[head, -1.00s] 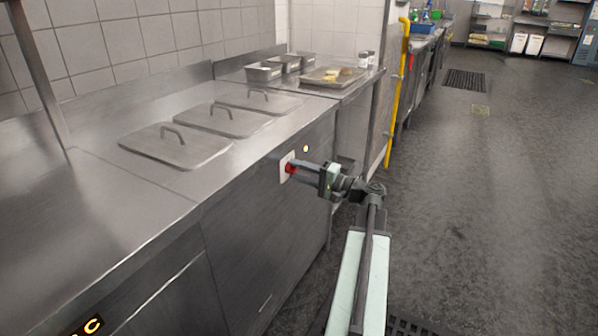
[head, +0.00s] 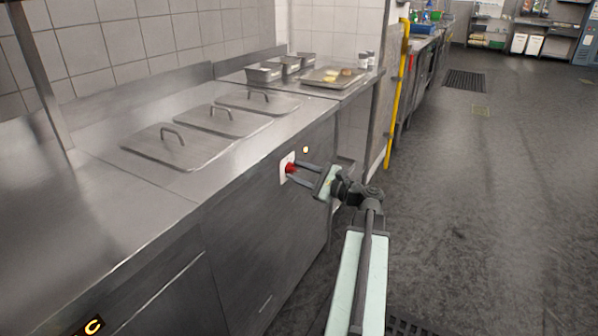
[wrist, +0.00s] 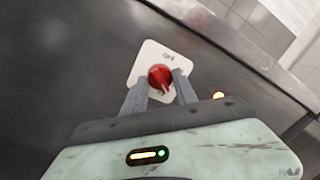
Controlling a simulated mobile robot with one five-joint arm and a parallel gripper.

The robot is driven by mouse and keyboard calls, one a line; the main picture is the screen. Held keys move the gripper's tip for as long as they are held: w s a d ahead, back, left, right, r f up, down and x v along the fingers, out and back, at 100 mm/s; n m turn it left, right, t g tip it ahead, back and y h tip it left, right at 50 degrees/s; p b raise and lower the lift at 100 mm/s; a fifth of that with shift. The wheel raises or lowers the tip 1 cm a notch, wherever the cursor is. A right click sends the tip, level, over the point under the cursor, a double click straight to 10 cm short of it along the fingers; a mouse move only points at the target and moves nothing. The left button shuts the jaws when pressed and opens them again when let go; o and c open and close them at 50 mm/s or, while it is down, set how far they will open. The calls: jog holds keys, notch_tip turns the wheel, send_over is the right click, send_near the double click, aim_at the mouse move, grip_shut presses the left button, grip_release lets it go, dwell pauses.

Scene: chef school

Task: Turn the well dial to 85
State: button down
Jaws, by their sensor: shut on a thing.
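The well dial is a red knob (head: 291,168) on a white plate (head: 285,177) on the counter's front panel. In the wrist view the red knob (wrist: 160,77) sits in the middle of the white plate (wrist: 150,58), with small dark markings too small to read. My gripper (head: 294,173) reaches the knob from the right and is shut on it. In the wrist view the gripper's two fingers (wrist: 160,88) stand on either side of the knob, and the gripper looks tilted against the panel. The lower part of the plate is partly hidden by the fingers.
A small lit lamp (head: 306,150) is on the panel beside the dial. Lidded wells (head: 167,146) are set in the steel counter above. A tray with food (head: 333,77) and metal containers (head: 264,73) stand further back. The floor to the right (head: 500,200) is clear.

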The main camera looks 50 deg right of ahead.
jog(key=m, duration=0.5)
jog(key=shift+r+p, duration=0.1)
jog(key=shift+p, duration=0.2)
dwell(0.4)
jog(key=c, duration=1)
grip_release()
jog(key=shift+o, duration=0.2)
jog(key=v, duration=0.7)
jog(key=shift+s, duration=0.4)
